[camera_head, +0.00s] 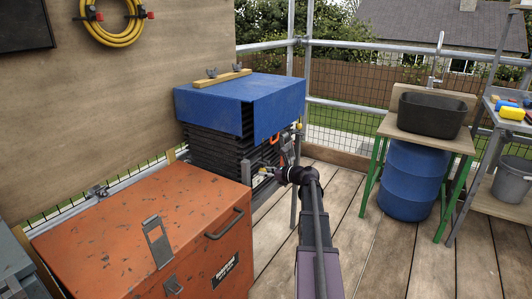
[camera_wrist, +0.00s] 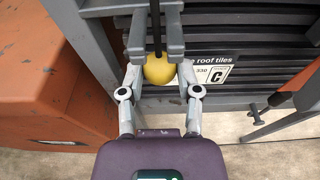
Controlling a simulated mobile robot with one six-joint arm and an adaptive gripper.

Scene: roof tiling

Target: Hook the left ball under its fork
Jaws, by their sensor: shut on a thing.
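The left ball (camera_wrist: 160,68) is yellow and sits between the fingers of my gripper (camera_wrist: 158,48) in the wrist view. My gripper is shut on it. A dark cord (camera_wrist: 156,25) runs up from the ball. In the head view a small yellow spot (camera_head: 263,170) shows at my gripper (camera_head: 268,172), beside the front of the tile stack. The blue cover (camera_head: 215,104) lies over the dark stack of roof tiles (camera_head: 218,150). A grey metal frame (camera_wrist: 110,8) is close to my fingers.
An orange metal chest (camera_head: 135,235) stands close on the left. An orange-brown piece (camera_wrist: 303,92) is at the right in the wrist view. A table with a black tub (camera_head: 432,115) and blue barrel (camera_head: 411,180) stand at right. Wooden floor between is clear.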

